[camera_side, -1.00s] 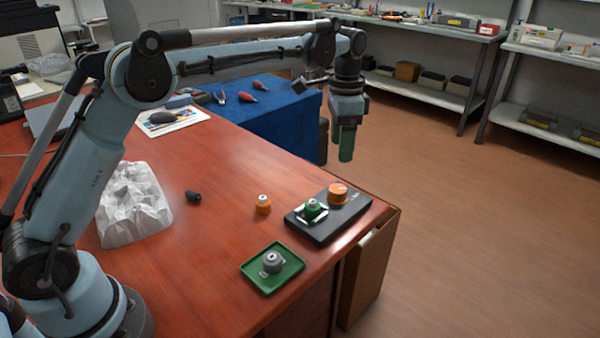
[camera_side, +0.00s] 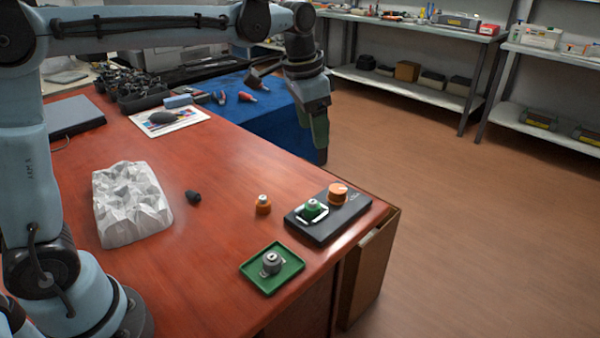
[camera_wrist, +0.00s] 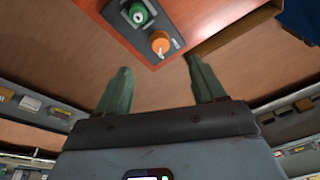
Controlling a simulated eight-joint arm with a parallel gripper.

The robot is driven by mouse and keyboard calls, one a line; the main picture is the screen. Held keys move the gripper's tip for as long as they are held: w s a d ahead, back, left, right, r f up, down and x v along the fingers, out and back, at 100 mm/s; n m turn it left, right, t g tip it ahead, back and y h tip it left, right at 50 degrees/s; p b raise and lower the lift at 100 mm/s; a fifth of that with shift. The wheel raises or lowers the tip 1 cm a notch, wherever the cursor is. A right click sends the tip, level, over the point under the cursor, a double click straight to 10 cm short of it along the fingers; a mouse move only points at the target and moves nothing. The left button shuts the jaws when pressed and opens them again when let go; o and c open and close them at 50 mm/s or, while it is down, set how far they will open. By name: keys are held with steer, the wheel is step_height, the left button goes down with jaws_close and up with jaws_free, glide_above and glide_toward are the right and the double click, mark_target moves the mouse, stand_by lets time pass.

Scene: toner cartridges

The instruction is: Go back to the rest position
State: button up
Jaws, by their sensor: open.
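My gripper (camera_side: 321,157) hangs in the air past the far edge of the table, in front of the blue cloth. In the wrist view its two green fingers (camera_wrist: 163,80) are spread apart with nothing between them. A grey cartridge (camera_side: 272,263) stands in a green tray (camera_side: 290,275) near the front edge.
A crumpled white block (camera_side: 130,205) and a small black piece (camera_side: 193,197) lie on the red-brown table (camera_side: 215,240). Tools lie on the blue cloth (camera_side: 262,115). The floor right of the table is open.

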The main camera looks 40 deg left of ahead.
steer(key=s+a+f+n+t, duration=0.1)
steer(key=s+f+n+t, duration=0.1)
steer(key=s, duration=0.6)
steer(key=s+a+f+n+t, duration=0.1)
steer(key=s+f+n+t, duration=0.1)
steer(key=s, duration=0.6)
step_height(320, 180, down, 2)
steer(key=shift+s+a+f+n+t, duration=0.15)
steer(key=shift+s+a+n+t, duration=0.2)
steer(key=shift+n, duration=0.25)
